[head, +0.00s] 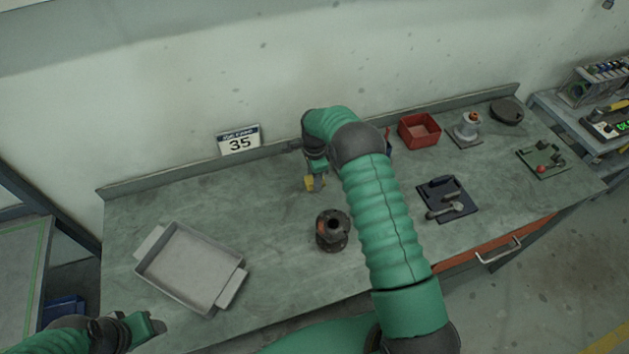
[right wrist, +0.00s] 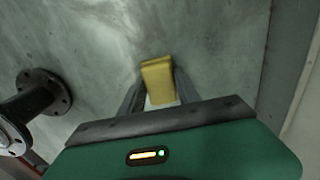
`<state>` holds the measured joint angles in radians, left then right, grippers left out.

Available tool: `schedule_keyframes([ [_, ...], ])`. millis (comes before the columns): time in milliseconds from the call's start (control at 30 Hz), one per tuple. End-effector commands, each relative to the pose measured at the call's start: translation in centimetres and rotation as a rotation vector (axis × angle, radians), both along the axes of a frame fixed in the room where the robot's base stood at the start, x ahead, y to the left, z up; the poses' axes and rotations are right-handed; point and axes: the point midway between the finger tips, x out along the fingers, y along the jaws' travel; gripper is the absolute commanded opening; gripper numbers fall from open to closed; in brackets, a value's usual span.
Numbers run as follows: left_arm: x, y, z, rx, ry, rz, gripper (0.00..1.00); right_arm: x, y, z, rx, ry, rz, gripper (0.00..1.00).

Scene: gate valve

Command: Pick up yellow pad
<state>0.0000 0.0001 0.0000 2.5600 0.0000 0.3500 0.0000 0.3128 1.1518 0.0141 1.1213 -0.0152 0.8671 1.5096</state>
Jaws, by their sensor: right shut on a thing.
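The yellow pad (head: 309,183) is a small yellow block near the back middle of the workbench (head: 230,196) in the head view. It also shows in the right wrist view (right wrist: 158,76), between the two dark fingers. My right gripper (head: 316,184) points down and is shut on the yellow pad. I cannot tell whether the pad touches the bench top. My left gripper (head: 150,325) is at the lower left of the head view, in front of the bench; its fingers do not show clearly.
A dark flanged valve part (head: 332,230) stands in front of the right gripper. A grey tray (head: 190,267) lies at the left. A red bin (head: 419,130), a dark tool mat (head: 446,199) and a small green board (head: 543,158) are on the right. The wall is close behind.

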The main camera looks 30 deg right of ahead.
Motion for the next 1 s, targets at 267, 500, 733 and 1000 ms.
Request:
schedule_keyframes([
  [267, 0.0, 0.0, -0.1, 0.0, 0.0, 0.0, 0.55, 0.0, 0.0, 0.2, -0.001, -0.001, 0.0, 0.0],
  [500, 0.0, 0.0, -1.4, 0.0, 0.0, 0.0, 0.55, 0.1, 0.0, 4.8, -0.002, -0.006, 0.001, 0.0],
  [733, 0.0, 0.0, -2.1, 0.0, 0.0, 0.0, 0.55, 0.0, 0.0, 9.3, -0.001, -0.001, 0.0, 0.0],
  [1000, 0.0, 0.0, -2.1, 0.0, 0.0, 0.0, 0.55, 0.0, 0.0, 10.0, -0.001, 0.001, 0.0, 0.0],
])
